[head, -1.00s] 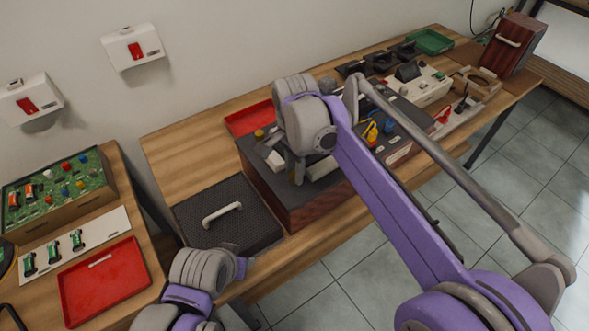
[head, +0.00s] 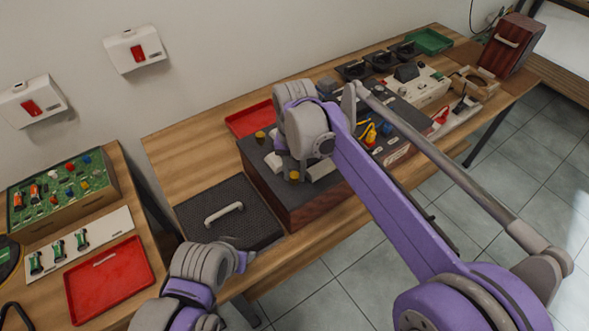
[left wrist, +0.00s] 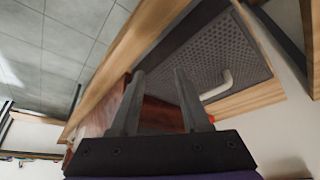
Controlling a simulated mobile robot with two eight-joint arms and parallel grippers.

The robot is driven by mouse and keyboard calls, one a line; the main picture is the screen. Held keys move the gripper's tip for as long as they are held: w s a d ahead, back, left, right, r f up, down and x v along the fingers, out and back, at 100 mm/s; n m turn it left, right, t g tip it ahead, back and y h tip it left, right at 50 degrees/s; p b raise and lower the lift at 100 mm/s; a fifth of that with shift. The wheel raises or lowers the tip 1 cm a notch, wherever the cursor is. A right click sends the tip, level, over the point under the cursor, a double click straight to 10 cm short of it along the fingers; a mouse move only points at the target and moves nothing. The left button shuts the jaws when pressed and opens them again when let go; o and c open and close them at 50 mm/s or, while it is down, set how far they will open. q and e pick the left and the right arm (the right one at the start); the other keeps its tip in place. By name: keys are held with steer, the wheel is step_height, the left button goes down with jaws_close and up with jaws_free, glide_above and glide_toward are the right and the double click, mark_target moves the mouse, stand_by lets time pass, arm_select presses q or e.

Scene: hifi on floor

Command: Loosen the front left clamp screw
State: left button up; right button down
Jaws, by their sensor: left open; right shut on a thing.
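The hifi unit (head: 285,205), with a dark top and reddish wood sides, stands on the bench. A yellow clamp screw (head: 294,175) shows at its front left corner, and another yellow screw (head: 260,134) sits further back. My right gripper (head: 297,167) is down at the front left screw and shut on it; my own wrist hides most of the fingers. My left gripper (head: 245,259) is low near the bench's front edge, apart from the unit. In the left wrist view its two fingers (left wrist: 157,95) are open with nothing between them.
A dark perforated cover (head: 190,209) with a pale handle lies left of the unit. A red tray (head: 248,120) lies behind it. Another red tray (head: 108,276) and a green circuit board (head: 62,192) are on the left table. Bare bench shows at back left.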

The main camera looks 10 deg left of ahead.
mark_target(295, 175)
steer(key=n, duration=0.6)
steer(key=shift+p, duration=0.3)
steer(key=n, duration=0.6)
stand_by(0.3)
steer(key=c, duration=0.6)
jaws_free()
step_height(295, 175, up, 11)
steer(key=p, duration=0.1)
steer(key=shift+f, duration=0.1)
